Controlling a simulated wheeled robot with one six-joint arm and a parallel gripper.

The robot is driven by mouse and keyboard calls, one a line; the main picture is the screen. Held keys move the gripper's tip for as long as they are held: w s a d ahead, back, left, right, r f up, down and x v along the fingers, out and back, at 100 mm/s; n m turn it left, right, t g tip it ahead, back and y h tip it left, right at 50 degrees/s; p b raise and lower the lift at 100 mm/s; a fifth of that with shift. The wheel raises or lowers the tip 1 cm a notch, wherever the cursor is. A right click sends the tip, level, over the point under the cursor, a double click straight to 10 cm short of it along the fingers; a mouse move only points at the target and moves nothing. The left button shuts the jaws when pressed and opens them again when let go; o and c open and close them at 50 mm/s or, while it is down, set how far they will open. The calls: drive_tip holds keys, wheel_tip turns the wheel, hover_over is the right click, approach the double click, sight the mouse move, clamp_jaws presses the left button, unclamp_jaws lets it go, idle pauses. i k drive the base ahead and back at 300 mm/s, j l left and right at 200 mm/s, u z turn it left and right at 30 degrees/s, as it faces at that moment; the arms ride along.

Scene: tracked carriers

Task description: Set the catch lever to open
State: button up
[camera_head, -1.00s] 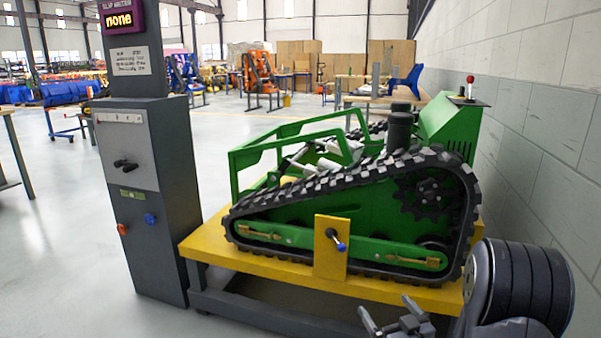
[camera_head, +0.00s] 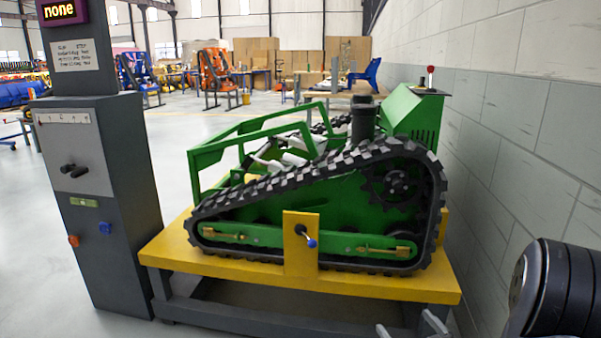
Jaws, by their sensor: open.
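A green tracked carrier (camera_head: 330,205) with a black track stands on a yellow-topped stand (camera_head: 390,285). A yellow upright plate (camera_head: 300,265) at the stand's front edge bears a short dark lever with a blue knob (camera_head: 311,243), which looks like the catch lever. The lever slants down to the right from its pivot. My gripper (camera_head: 411,329) is at the bottom edge, right of the lever and nearer the camera. Only its fingertips show; they are apart, with nothing seen between them, and clear of the lever.
A grey cabinet (camera_head: 110,210) with a black handle, orange and blue buttons and a display reading "none" stands on the left. A block wall (camera_head: 520,150) runs along the right. A red-knobbed stick (camera_head: 430,76) tops the carrier's rear.

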sight(313, 243)
drive_tip(key=j+z, duration=0.15)
drive_tip(key=z, duration=0.35)
drive_tip(key=j+z, duration=0.2)
drive_tip(key=z, duration=0.25)
drive_tip(key=j+z, duration=0.2)
drive_tip(key=z, duration=0.3)
drive_tip(key=j+z, duration=0.2)
drive_tip(key=z, duration=0.75)
drive_tip(key=j+z, duration=0.1)
drive_tip(key=z, duration=0.8)
drive_tip(key=j+z, duration=0.1)
drive_tip(key=z, duration=0.75)
